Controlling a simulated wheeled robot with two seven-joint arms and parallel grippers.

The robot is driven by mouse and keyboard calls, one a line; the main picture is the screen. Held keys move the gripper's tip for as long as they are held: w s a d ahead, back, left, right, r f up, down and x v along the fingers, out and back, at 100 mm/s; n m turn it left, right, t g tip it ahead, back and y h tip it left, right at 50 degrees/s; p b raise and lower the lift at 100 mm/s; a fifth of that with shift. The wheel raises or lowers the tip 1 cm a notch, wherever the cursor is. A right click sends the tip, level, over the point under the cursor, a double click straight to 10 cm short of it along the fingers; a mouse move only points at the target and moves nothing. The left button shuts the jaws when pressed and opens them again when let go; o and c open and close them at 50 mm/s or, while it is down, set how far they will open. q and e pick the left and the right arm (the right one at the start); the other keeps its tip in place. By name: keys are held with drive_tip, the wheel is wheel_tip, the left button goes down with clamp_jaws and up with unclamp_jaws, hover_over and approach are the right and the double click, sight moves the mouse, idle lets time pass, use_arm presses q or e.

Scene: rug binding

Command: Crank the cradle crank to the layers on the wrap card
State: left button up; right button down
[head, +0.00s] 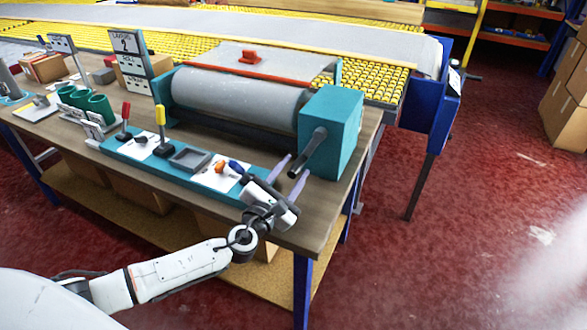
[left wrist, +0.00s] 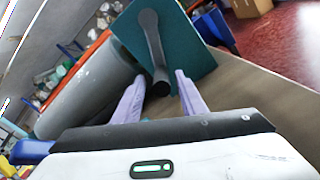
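The cradle crank (head: 307,152) is a dark grey arm with a round handle on the near face of the teal end box (head: 335,115). It also shows in the left wrist view (left wrist: 152,45), its arm hanging down to the handle's end. The grey roll (head: 240,98) lies in the cradle left of that box. The wrap card (head: 130,58) stands at the back left and reads "LAYERS 2" with "ROLL" below. My left gripper (head: 298,166) is open, its two lilac fingers on either side of the crank's handle end; I cannot tell whether they touch it. My right gripper is not in view.
A teal control panel (head: 128,153) with red and yellow levers and orange and blue knobs runs along the bench front beside my left arm. Green cups (head: 85,104) stand at the left. A blue post (head: 430,105) stands right of the bench; red floor beyond is open.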

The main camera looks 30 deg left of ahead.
use_arm(q)
drive_tip(key=s, duration=0.9)
drive_tip(key=shift+s+d+r, duration=0.1)
drive_tip(key=shift+s+d, duration=0.1)
drive_tip(key=shift+d, duration=0.1)
idle(1.2)
